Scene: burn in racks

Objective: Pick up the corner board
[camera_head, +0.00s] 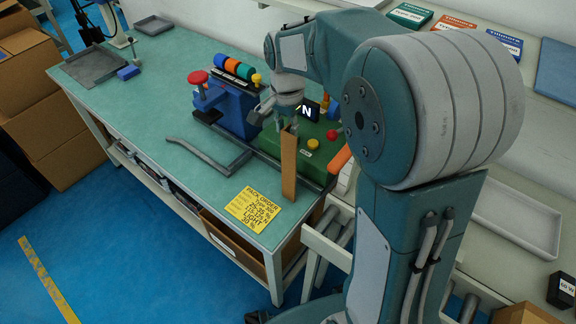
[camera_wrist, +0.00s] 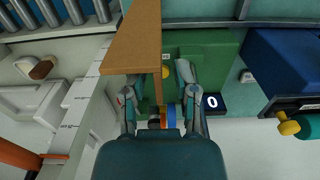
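The corner board (camera_head: 289,168) is a brown, angled strip. In the head view it looks upright near the front right of the green bench, its top end at my gripper (camera_head: 287,118). Whether its lower end touches the bench is unclear. In the wrist view the corner board (camera_wrist: 135,45) comes in from the top, and its narrow end reaches between the two fingers of my gripper (camera_wrist: 160,80). The fingers are apart, with a visible gap between the right finger and the board. Contact at the left finger is unclear.
The green bench (camera_head: 165,110) holds a blue fixture (camera_head: 232,108), a green box (camera_head: 310,152) with buttons, a dark angled bar (camera_head: 210,155) and a yellow order card (camera_head: 254,208). A grey tray (camera_head: 93,65) lies at the far left. The bench's left middle is clear.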

